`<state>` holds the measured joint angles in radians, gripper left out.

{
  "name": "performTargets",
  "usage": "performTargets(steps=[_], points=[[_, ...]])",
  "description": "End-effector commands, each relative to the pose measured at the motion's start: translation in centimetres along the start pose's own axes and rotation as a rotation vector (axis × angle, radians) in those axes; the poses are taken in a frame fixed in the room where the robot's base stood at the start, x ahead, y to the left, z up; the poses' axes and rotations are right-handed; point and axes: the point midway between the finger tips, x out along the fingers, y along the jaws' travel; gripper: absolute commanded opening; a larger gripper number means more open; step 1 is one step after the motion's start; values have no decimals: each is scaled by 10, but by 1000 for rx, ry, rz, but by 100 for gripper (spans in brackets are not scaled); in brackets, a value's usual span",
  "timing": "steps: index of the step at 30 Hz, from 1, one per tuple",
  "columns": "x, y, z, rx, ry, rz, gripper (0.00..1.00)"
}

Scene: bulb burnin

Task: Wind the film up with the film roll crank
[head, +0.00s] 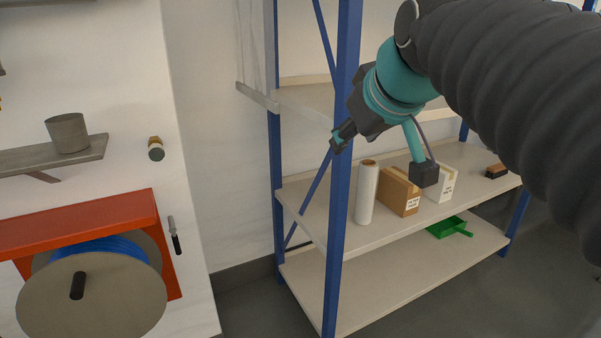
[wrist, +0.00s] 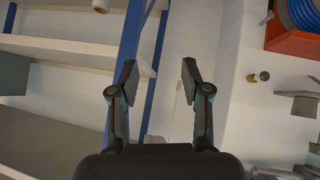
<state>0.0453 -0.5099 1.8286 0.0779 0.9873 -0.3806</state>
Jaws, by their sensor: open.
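The film roll (head: 110,246) shows as a blue winding between grey discs under a red bracket (head: 80,222), at the lower left of the head view. A dark crank handle (head: 77,286) sticks out of the front disc (head: 110,305). In the wrist view the blue winding (wrist: 302,18) and the red bracket (wrist: 285,40) show at the top right; the crank handle is not visible there. My gripper (head: 338,139) is up in front of the blue rack post, well right of and above the crank. Its fingers are open and empty in the wrist view (wrist: 160,80).
A blue-posted rack (head: 341,220) stands close to my gripper. Its shelf holds a white roll (head: 367,192) and boxes (head: 398,192); a green dustpan (head: 446,228) lies below. A wall shelf (head: 95,150) with a grey cup (head: 68,134) and a wall knob (head: 156,149) are above the bracket.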

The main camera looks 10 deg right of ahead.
Motion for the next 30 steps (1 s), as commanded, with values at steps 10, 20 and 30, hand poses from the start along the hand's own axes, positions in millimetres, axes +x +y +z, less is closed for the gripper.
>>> performTargets(steps=[10,20,30], points=[[19,-16,49,72,-75,-15,48],[26,-23,69,100,-104,-19,48],[27,-24,73,104,-109,-20,25]])
